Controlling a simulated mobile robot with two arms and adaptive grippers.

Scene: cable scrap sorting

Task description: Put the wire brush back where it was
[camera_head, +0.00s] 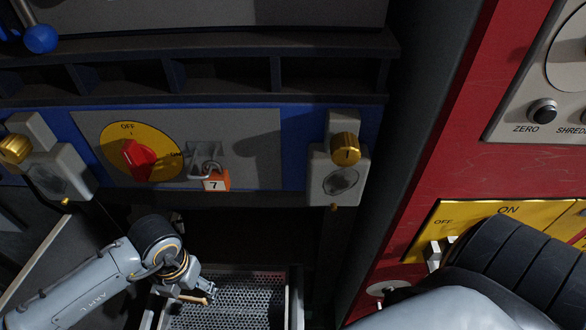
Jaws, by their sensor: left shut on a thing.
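My left gripper (205,289) reaches in from the lower left and hangs over a perforated metal tray (250,295). It is shut on a thin tan piece, which looks like the handle of the wire brush (193,299). Most of the brush is hidden by the gripper or too small to make out, so I cannot see its bristles. I cannot tell whether the brush touches the tray. My right gripper is out of view; a large dark and grey part of my right arm fills the lower right corner.
A red cabinet (440,130) stands at right. The tray's right part looks bare.

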